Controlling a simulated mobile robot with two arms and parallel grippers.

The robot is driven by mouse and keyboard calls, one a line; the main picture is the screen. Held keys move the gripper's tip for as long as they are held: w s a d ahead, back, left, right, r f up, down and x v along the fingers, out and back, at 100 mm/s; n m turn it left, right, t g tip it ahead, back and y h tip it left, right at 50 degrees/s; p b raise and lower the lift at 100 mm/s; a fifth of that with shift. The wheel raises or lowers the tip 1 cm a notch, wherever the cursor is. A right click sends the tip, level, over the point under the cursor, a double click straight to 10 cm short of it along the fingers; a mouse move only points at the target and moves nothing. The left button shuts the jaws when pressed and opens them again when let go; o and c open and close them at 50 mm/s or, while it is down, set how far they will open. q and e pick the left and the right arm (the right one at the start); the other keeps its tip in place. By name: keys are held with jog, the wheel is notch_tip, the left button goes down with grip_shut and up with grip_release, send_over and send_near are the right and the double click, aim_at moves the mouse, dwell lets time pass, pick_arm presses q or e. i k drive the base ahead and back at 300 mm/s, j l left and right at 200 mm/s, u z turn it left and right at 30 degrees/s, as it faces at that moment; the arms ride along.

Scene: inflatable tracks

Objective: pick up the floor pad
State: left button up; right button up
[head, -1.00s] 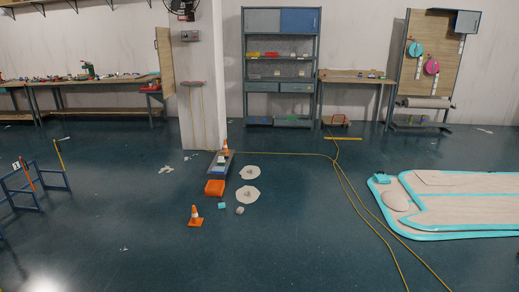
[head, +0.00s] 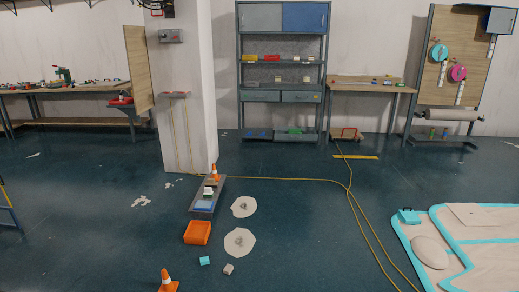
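No single thing is clearly marked as the floor pad. Two flat, pale, rounded pieces lie on the dark floor near the middle, the farther pale piece (head: 244,207) and the nearer pale piece (head: 240,242), each with a small darker mark at its centre. A small turquoise block (head: 205,261) and a small grey-beige block (head: 228,269) lie just in front of them. A large beige flat inflatable with turquoise edges (head: 466,222) lies at the right and is cut off by the frame. Neither of my grippers is in view.
A grey tray (head: 203,208) with items and an orange bin (head: 197,233) stand left of the pale pieces. An orange cone (head: 167,281) is at the bottom edge. A yellow hose (head: 357,212) crosses the floor. A pillar (head: 186,90) and shelves (head: 282,97) stand behind.

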aim_at(209, 192)
jog(key=i+z, duration=0.1)
jog(key=i, duration=0.45)
jog(key=i+z, duration=0.15)
jog(key=i, duration=0.4)
jog(key=i+j+z, duration=0.1)
jog(key=i, duration=0.45)
jog(key=i+j+z, duration=0.1)
jog(key=i, duration=0.45)
jog(key=i+u, duration=0.1)
jog(key=i, duration=0.45)
jog(key=i+l, duration=0.15)
jog(key=i, duration=0.45)
jog(key=i+l+u, duration=0.15)
jog(key=i, duration=0.4)
jog(key=i+l+u, duration=0.1)
jog(key=i, duration=0.45)
jog(key=i+j+u, duration=0.15)
jog(key=i+u, duration=0.3)
jog(key=i, duration=0.5)
jog(key=i+l+u, duration=0.15)
jog(key=i+u, duration=0.3)
jog(key=i, duration=0.55)
jog(key=i+l+u, duration=0.5)
jog(key=i, duration=0.2)
